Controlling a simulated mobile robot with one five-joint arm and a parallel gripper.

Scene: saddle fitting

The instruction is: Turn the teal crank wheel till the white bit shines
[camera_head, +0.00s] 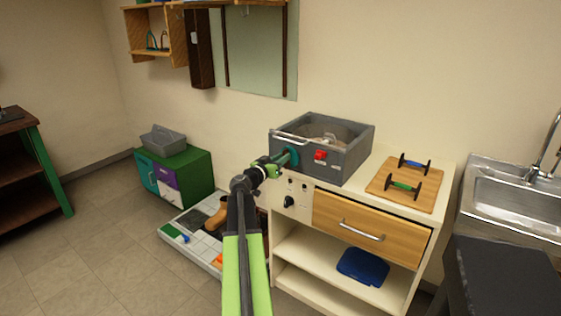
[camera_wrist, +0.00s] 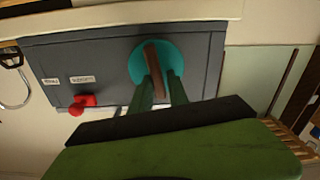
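The teal crank wheel (camera_head: 291,156) is on the front of a grey open-topped box (camera_head: 351,163). In the wrist view the teal wheel (camera_wrist: 133,64) is a disc with a brown bar (camera_wrist: 154,66) across its face. My gripper (camera_head: 272,166) is at the wheel. In the wrist view the green fingers of my gripper (camera_wrist: 160,76) stand on either side of the bar, close to the wheel. The left finger looks near or against the bar; a narrow gap shows at the right finger. I cannot make out a shining white bit.
A red knob (camera_head: 320,155) sits beside the wheel on the box. The box stands on a cream cabinet (camera_head: 300,250) with a wooden drawer (camera_head: 366,226). A board (camera_head: 380,187) with two handled tools lies to the right. A grey sink (camera_head: 515,190) is at the far right.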

